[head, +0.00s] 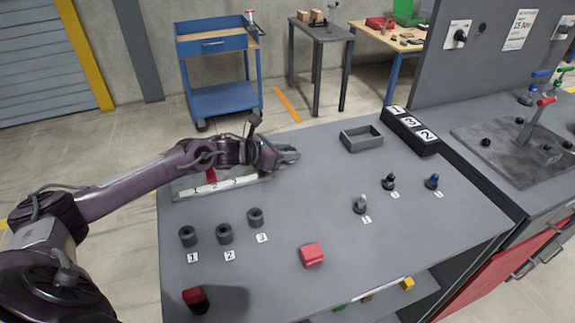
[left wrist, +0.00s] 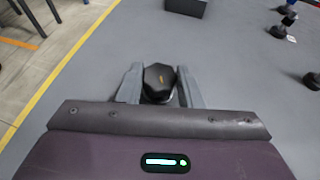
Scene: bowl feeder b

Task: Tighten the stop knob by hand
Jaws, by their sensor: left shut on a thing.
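In the head view my left gripper (head: 289,154) is low over the far left part of the grey table, and the knob is hidden there by the gripper. A grey metal plate (head: 185,192) with a red piece (head: 211,175) and numbered marks lies under my left forearm. My right gripper is not in view.
An open grey tray (head: 361,138) and a black block with number labels (head: 410,131) stand right of the gripper. Black rings (head: 224,233), a red block (head: 312,254) and small numbered pegs (head: 389,181) stand nearer. The middle of the table (head: 300,205) is clear.

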